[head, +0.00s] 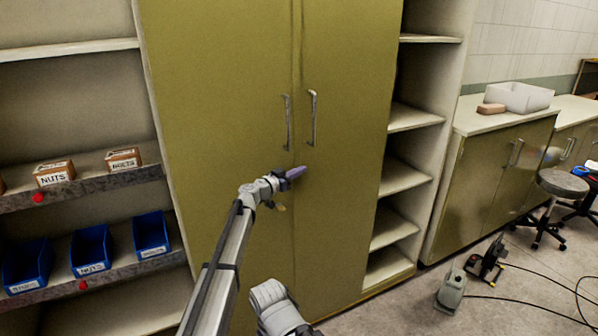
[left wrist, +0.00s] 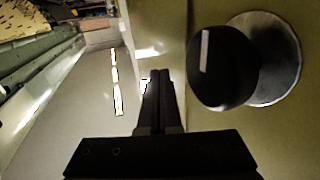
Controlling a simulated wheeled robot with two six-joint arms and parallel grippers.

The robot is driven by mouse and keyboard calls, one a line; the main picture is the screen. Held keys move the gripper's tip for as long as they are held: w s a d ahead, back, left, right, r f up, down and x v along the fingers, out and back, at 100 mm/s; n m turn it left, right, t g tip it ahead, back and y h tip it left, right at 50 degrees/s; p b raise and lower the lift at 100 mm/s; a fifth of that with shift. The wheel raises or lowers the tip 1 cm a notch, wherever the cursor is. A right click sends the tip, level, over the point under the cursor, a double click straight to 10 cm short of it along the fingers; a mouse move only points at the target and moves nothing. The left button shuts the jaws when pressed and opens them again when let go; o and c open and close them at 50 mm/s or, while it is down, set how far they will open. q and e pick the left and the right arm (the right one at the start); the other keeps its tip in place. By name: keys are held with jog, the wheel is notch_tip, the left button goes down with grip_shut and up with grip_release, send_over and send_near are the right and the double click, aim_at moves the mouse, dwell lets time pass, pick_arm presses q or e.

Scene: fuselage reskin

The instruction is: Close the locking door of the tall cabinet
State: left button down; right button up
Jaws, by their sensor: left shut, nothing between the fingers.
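The tall cabinet (head: 215,70) has two olive doors with a vertical bar handle on each, the left handle (head: 287,122) and the right handle (head: 312,118). The doors look shut or nearly so; I cannot tell whether one stands slightly ajar. My left gripper (head: 297,172) is in front of the doors just below the handles, near the seam. In the left wrist view its fingers (left wrist: 160,95) are together and empty. A black knob (left wrist: 222,70) on a round silver base (left wrist: 280,60) is right of the fingers, apart from them. My right gripper is not in view.
Open shelves with blue bins (head: 91,250) and small boxes (head: 54,173) stand left of the cabinet. Narrow shelves (head: 410,117) and a low counter cabinet (head: 490,175) are on the right. A stool (head: 562,184) and machines with cables (head: 452,290) are on the floor at right.

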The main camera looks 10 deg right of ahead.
pick_arm(q)
jog(key=s+d, duration=0.3)
jog(key=s, duration=1)
jog(key=s+a+f+n+g+y, duration=0.3)
jog(key=s+a+f+g+y, duration=0.35)
jog(key=s+a+f, duration=1)
jog(key=s+a+f+n+g+y, duration=0.2)
jog(key=s+a+f+n+y, duration=0.15)
jog(key=s+a, duration=0.65)
jog(key=s+a+f+n+g+y, duration=0.15)
jog(key=s+a+n+y, duration=0.45)
jog(key=a, duration=0.8)
jog(key=s+d+r+m+p, duration=0.2)
jog(key=s+d+m, duration=0.3)
jog(key=d, duration=0.7)
jog(key=shift+s+r+g+p, duration=0.15)
jog(key=shift+s+g+p, duration=0.15)
jog(key=shift+s, duration=0.25)
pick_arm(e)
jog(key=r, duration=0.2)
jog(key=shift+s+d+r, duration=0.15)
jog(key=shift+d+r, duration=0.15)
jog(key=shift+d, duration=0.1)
